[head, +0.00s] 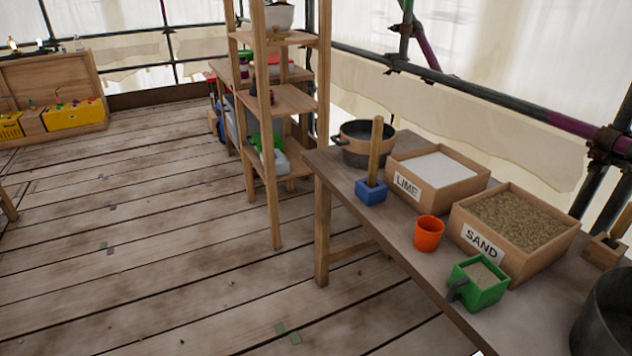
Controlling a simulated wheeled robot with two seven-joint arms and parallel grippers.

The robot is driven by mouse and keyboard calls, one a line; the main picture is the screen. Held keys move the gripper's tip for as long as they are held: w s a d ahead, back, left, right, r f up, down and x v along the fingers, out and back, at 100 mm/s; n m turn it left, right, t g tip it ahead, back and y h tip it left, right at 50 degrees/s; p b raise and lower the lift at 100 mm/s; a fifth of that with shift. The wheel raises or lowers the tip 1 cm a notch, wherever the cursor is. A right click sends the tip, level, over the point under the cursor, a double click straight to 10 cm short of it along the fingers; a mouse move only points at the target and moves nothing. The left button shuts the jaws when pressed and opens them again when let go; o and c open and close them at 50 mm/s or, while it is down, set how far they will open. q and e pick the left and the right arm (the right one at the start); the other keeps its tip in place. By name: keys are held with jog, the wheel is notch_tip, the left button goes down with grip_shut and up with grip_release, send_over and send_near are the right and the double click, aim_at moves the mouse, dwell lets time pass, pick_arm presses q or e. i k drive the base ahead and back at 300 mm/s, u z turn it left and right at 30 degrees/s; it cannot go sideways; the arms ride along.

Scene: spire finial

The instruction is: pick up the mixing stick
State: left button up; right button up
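A wooden stick (376,150), which looks like the mixing stick, stands upright in a small blue block-shaped holder (371,193) near the left edge of the workbench (400,245). Its lower end is hidden inside the holder. Neither of my grippers is in the head view.
Around the stick are a dark pot (362,152), a LIME box (466,187), an orange cup (429,233), a SAND box (548,255) and a green measuring cup (484,292). A grey bucket (600,325) stands at the bottom right. A wooden shelf (275,100) rises behind the bench. The plank floor (160,250) at left is mostly clear.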

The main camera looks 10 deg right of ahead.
aim_at(378, 122)
jog(key=u, duration=2.35)
jog(key=i, duration=0.25)
jog(key=z, duration=1.5)
jog(key=i, duration=1.2)
jog(key=z, duration=0.75)
